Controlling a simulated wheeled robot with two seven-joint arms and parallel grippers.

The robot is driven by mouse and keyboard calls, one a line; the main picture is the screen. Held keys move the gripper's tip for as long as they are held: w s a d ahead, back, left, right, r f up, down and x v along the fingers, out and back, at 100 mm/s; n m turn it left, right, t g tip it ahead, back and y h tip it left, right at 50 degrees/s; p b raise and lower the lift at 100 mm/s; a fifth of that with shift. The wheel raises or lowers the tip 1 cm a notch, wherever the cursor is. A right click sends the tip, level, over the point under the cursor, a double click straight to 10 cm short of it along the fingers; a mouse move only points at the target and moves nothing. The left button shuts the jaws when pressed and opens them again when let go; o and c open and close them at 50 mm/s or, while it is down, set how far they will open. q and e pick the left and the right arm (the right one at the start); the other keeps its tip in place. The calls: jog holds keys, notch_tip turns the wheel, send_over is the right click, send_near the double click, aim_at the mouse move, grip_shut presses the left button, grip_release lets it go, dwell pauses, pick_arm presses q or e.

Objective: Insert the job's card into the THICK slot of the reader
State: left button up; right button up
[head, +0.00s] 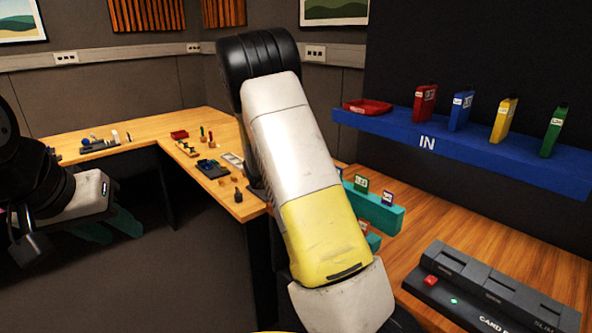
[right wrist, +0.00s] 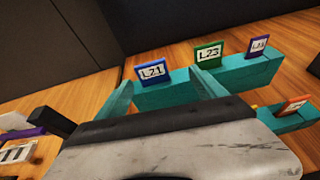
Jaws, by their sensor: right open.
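Small labelled cards stand in a teal rack (head: 375,212). In the right wrist view they are a blue card L21 (right wrist: 150,71), a green card L23 (right wrist: 208,53), a purple card (right wrist: 258,47) and an orange card (right wrist: 294,106) lower down. My right gripper (right wrist: 163,93) is open and empty, with L21 beyond the gap between its fingers; my arm hides it in the head view. My left gripper (head: 108,230) is open and empty, far left.
A blue shelf (head: 450,150) marked IN holds a red tray (head: 368,106) and red, blue, yellow and green upright cases. A red piece (head: 430,281) and a green light show on the reader. The wooden side bench (head: 220,125) carries small items. Bare wood lies behind the reader.

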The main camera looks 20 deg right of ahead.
jog(key=shift+n+t, duration=0.4)
jog(key=x, duration=0.5)
jog(key=w+x, duration=0.1)
jog(key=x, duration=0.2)
jog(key=shift+w+a+f, duration=0.1)
jog(key=shift+a+f, duration=0.05)
jog(key=shift+a, duration=0.25)
jog(key=c, duration=1.5)
